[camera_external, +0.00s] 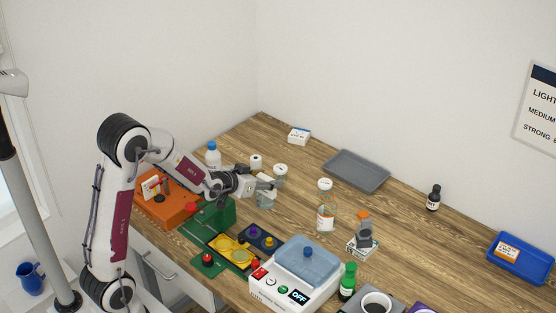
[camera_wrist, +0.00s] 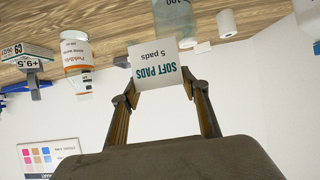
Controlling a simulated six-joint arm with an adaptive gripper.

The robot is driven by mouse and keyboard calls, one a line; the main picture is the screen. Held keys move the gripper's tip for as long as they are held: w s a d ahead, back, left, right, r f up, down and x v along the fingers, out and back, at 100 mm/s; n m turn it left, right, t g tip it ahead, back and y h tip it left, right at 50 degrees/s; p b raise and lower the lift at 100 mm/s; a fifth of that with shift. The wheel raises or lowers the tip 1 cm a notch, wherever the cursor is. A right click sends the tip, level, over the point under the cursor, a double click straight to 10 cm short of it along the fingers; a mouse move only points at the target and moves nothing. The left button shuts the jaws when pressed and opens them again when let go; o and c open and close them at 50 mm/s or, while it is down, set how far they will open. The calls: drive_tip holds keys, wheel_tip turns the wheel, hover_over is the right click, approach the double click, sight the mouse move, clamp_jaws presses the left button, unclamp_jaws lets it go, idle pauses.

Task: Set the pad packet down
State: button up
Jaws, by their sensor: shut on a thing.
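The pad packet (camera_wrist: 157,64) is a small white packet marked "SOFT PADS 5 pads". In the wrist view it sits between the two fingertips of my gripper (camera_wrist: 162,88), which is shut on it. In the external view my gripper (camera_external: 262,187) is over the left middle of the wooden table (camera_external: 310,190), close to a pale glass beaker (camera_external: 277,199). The packet shows there only as a small pale patch and is hard to make out. I cannot tell its height above the table.
An empty grey tray (camera_external: 356,171) lies at the back. An orange-labelled bottle (camera_external: 326,218) stands to the right of my gripper. A white device with a blue lid (camera_external: 308,258) is at the front. A blue tray (camera_external: 520,268) holding a small box is far right.

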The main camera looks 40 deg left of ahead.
idle(0.7)
drive_tip(key=w+a+r+n+g+y, duration=0.1)
drive_tip(key=w+a+r+n+y, duration=0.3)
drive_tip(key=a, duration=0.3)
drive_tip(key=w+a+r+n+g+y, duration=0.1)
drive_tip(key=w+a+r+n, duration=0.1)
drive_tip(key=w+a+r, duration=0.35)
drive_tip(key=w+a+r+n+g+y, duration=0.1)
drive_tip(key=w+a+r+n+y, duration=0.15)
drive_tip(key=w+a, duration=0.55)
drive_tip(key=s+a+f+n+g+y, duration=0.2)
drive_tip(key=s+a+f+n+g, duration=0.1)
drive_tip(key=a, duration=0.4)
drive_tip(key=s+a+f+n+g+y, duration=0.2)
drive_tip(key=a+f+n+g, duration=0.15)
drive_tip(key=a, duration=0.35)
wheel_tip(320, 180, down, 7)
drive_tip(key=s+a+n+g, duration=0.1)
drive_tip(key=s+n+g, duration=0.1)
drive_tip(key=s, duration=0.1)
drive_tip(key=shift+a+r+n+y, duration=0.15)
drive_tip(key=shift+a+n+y, duration=0.05)
drive_tip(key=shift+n+y, duration=0.2)
drive_tip(key=shift+f+g, duration=0.2)
drive_tip(key=shift+g, duration=0.05)
